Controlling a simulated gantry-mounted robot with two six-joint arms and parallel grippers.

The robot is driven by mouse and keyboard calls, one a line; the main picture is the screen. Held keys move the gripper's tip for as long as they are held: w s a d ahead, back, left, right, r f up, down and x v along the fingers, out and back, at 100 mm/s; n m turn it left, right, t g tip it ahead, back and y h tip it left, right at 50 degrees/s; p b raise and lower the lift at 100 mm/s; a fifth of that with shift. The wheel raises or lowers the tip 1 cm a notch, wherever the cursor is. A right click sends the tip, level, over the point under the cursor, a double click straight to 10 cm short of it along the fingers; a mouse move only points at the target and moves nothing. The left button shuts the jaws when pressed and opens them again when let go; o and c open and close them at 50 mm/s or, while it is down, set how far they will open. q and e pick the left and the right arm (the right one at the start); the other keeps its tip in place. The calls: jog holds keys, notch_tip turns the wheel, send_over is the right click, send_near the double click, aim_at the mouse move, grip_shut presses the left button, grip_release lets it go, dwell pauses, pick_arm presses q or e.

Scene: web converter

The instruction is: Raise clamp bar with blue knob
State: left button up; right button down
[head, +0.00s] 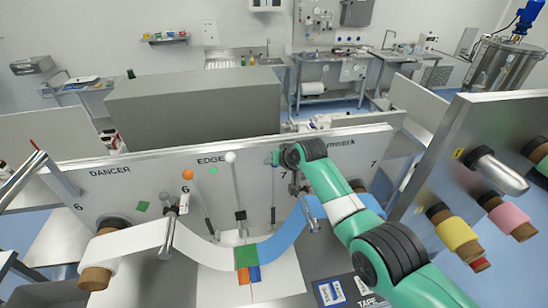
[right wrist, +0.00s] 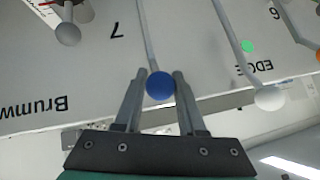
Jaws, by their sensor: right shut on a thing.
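The blue knob (right wrist: 160,86) sits between the two fingertips of my right gripper (right wrist: 160,78) in the right wrist view, and the gripper is shut on it. The knob tops a thin grey rod (right wrist: 147,35). In the head view my right gripper (head: 275,158) comes in from the right and hides the knob. The rod (head: 273,195) stands near upright below it, in front of the panel (head: 130,195) marked 7. The clamp bar at the rod's lower end cannot be told clearly. My left gripper is not in view.
A white-knobbed lever (head: 230,157) stands just left of the rod, and an orange knob (head: 187,174) is further left. A white web (head: 140,238) and a blue web (head: 283,240) sag toward a green patch (head: 246,256). Colored rolls (head: 453,230) are at the right.

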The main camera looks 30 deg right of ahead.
jog(key=shift+d, duration=0.1)
dwell(0.3)
jog(key=c, duration=0.5)
grip_release()
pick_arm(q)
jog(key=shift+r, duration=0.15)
pick_arm(e)
jog(key=shift+r, duration=0.15)
